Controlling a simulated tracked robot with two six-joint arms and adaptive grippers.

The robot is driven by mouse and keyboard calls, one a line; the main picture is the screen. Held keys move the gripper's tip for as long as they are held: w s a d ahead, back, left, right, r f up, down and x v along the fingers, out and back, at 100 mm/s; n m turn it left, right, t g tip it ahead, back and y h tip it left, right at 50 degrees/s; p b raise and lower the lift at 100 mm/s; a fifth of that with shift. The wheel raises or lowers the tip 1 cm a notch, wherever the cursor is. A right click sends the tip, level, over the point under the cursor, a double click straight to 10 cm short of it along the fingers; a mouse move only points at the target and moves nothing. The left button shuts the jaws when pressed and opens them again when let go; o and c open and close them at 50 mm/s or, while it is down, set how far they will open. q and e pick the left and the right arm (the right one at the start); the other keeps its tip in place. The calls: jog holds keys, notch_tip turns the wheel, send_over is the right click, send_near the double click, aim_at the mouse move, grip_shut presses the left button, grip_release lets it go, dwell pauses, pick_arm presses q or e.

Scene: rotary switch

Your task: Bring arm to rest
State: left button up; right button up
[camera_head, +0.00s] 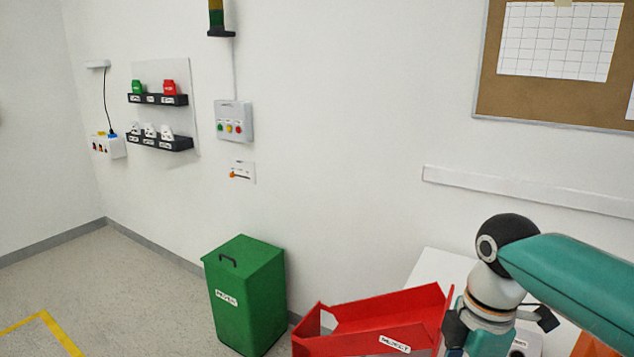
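My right arm (575,285) comes in from the right edge, a teal link with a black round joint. Its wrist and gripper (492,325) point down at the lower right, in front of a white surface and next to the right end of a red bin. Dark gripper parts show on both sides of the wrist. The fingertips are not clearly visible, so I cannot tell whether it is open or shut. My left gripper is not in view. A small white plate with an orange knob, perhaps the rotary switch (241,172), is on the wall, far from the arm.
The red bin (375,310) and a green lidded bin (245,295) stand along the wall. A white table (440,268) is behind the gripper. A button box (234,121) and shelves (160,143) are on the wall. The floor at left is clear, with yellow tape (58,330).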

jog(key=w+a+f+m+y, duration=0.1)
jog(key=a+f+m, duration=0.25)
jog(key=f, duration=0.75)
jog(key=a+f+m+y, duration=0.15)
jog(key=f+m, duration=0.25)
jog(key=f, duration=0.8)
jog(key=s+a+f+m+p, duration=0.1)
jog(key=s+a+f+m, duration=0.2)
jog(key=s+f+m, duration=1)
notch_tip(320, 180, down, 5)
jog(key=shift+s+a+f+t+y, duration=0.25)
jog(key=shift+s+y, duration=0.2)
jog(key=shift+s, duration=0.3)
jog(key=shift+r, duration=0.1)
